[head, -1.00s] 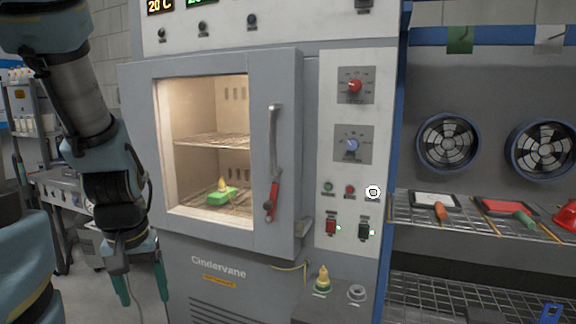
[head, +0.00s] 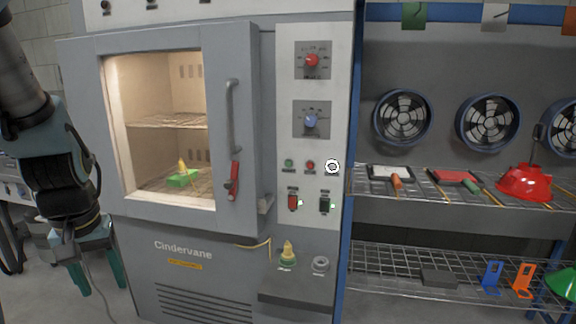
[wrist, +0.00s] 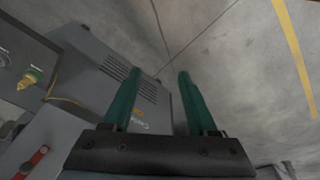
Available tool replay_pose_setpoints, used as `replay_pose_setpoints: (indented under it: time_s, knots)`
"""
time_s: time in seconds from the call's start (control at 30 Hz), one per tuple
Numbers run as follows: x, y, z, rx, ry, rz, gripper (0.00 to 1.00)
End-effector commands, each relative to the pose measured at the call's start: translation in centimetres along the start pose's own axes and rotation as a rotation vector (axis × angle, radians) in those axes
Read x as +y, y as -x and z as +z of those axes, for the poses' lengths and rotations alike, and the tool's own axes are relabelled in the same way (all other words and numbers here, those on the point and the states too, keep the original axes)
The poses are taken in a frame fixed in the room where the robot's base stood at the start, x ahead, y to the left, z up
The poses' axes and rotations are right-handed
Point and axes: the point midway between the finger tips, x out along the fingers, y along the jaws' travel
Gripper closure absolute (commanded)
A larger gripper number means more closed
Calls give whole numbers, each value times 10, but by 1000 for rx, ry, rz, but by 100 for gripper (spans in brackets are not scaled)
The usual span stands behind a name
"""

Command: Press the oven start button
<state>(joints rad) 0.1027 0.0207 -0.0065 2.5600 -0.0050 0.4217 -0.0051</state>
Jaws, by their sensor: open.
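The oven (head: 262,130) is a grey cabinet with a control panel (head: 338,100) to the right of its door. Low on the panel are a small green button (head: 289,165), a small red button (head: 310,166) and a white ringed round control (head: 332,167). Their labels are too small to read, so I cannot tell which one is start. My gripper (head: 98,284) hangs at the lower left, in front of the oven's left side, well away from the panel. It is open and empty. The wrist view shows its two green fingers (wrist: 158,75) apart, pointing toward the floor.
The oven door (head: 233,60) is shut, with a vertical handle (head: 233,120). A red switch (head: 293,202) and a dark switch (head: 325,204) sit below the buttons. A small ledge (head: 297,295) juts out under the panel. Wire shelves (head: 430,212) stand to the right.

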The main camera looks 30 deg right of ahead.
Motion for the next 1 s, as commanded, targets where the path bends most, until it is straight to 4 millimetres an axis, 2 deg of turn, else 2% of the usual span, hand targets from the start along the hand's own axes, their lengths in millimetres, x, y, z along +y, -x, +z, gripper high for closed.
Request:
replay_pose_setpoints:
  time_s: [0.07, 0.5, 1.0]
  knots:
    - [0, 0, 0, 0, 0, 0, 51]
    - [0, 0, 0, 0, 0, 0, 100]
    - [0, 0, 0, 0, 0, 0, 100]
